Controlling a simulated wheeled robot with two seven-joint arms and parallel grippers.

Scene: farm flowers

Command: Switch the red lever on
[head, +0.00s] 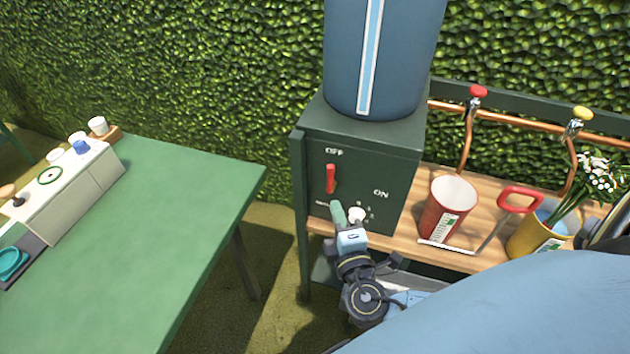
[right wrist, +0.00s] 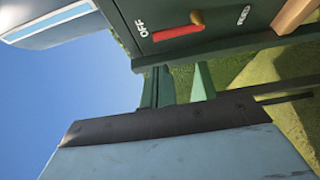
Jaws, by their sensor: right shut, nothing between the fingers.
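The red lever (head: 330,179) is on the front of a dark green box (head: 388,205). It stands roughly upright with its top towards the OFF label; the ON label is to its right and lower. In the right wrist view the red lever (right wrist: 178,33) lies sideways beside OFF, with a brass-coloured piece at its other end. My right gripper (head: 338,212) is shut and empty, just below the lever and in front of the box, apart from the lever. My left gripper is not in view.
A pale knob (head: 357,215) is on the box right of my gripper. A large blue tank (head: 385,55) stands on top. Right are a red bucket (head: 447,210), a yellow bucket (head: 538,238) and taps on a wooden shelf. A green table (head: 170,240) stands left, with free ground between.

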